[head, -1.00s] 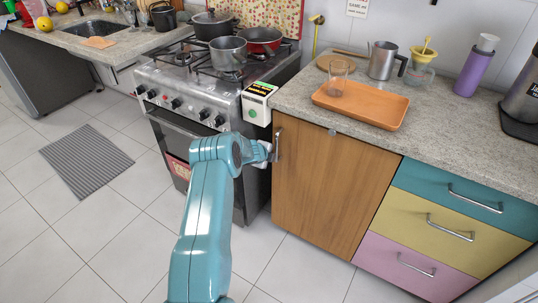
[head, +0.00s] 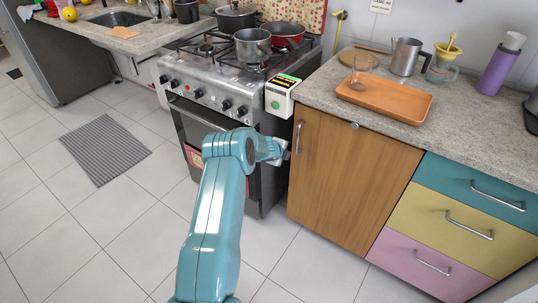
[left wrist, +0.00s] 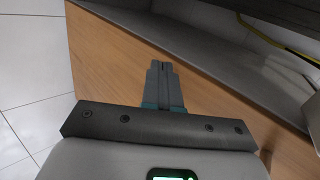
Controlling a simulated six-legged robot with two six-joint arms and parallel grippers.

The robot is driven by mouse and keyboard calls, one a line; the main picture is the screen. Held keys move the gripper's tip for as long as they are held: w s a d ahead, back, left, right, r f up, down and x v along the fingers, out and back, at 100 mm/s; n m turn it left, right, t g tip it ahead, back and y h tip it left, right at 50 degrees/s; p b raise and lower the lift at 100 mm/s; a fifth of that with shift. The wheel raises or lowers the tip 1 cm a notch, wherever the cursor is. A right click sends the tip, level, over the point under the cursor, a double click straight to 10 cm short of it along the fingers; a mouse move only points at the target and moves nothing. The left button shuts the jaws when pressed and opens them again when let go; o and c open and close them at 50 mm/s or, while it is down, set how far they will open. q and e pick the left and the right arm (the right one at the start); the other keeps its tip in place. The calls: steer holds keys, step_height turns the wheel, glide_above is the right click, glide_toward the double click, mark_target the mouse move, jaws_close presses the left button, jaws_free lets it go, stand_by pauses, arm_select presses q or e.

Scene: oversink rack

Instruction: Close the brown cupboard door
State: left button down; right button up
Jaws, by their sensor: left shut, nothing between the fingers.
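The brown cupboard door (head: 350,180) is under the counter, right of the stove. In the head view it looks flush with the cupboard front; a small gap cannot be ruled out. Its metal handle (head: 298,138) is near the left edge, with a small round lock (head: 355,125) near the top. My left gripper (head: 285,152) is just left of the handle and a little below it; contact cannot be told. In the left wrist view its shut, empty fingers (left wrist: 163,72) are in front of a brown wooden panel (left wrist: 110,65). My right gripper is not in view.
The stove (head: 215,100) stands close behind and left of my left gripper. Teal, yellow and pink drawers (head: 470,225) are right of the door. An orange tray (head: 385,100) is on the counter. A striped mat (head: 105,150) lies on otherwise clear floor.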

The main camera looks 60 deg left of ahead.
arm_select(q)
steer(key=s+a+b+v, duration=0.1)
steer(key=b+v, duration=0.3)
steer(key=v, duration=0.6)
steer(key=w+d+f+m+h, duration=0.1)
steer(key=w+d+f+h, duration=0.3)
steer(key=d, duration=0.6)
steer(key=w+d+f+m+h, duration=0.1)
steer(key=w+d+f, duration=0.3)
steer(key=d, duration=0.7)
steer(key=s+d+f+n+g+h, duration=0.1)
steer(key=s+d+f, duration=0.2)
steer(key=d, duration=0.5)
steer(key=s+d+f+n+g+h, duration=0.1)
steer(key=s+d+f+h, duration=0.1)
steer(key=d, duration=0.7)
steer(key=s+d+f+n+g+h, duration=0.1)
steer(key=s+d+f+g, duration=0.15)
steer(key=d, duration=0.55)
steer(key=s+d+f+n+g, duration=0.1)
steer(key=s+d+n+g, duration=0.15)
steer(key=s+n, duration=0.5)
steer(key=s+d+f+n+g, duration=0.15)
steer(key=s+d+n, duration=0.25)
steer(key=s, duration=0.6)
step_height(320, 180, up, 13)
steer(key=n+t+p, duration=0.1)
steer(key=p, duration=1.2)
steer(key=shift+p, duration=0.4)
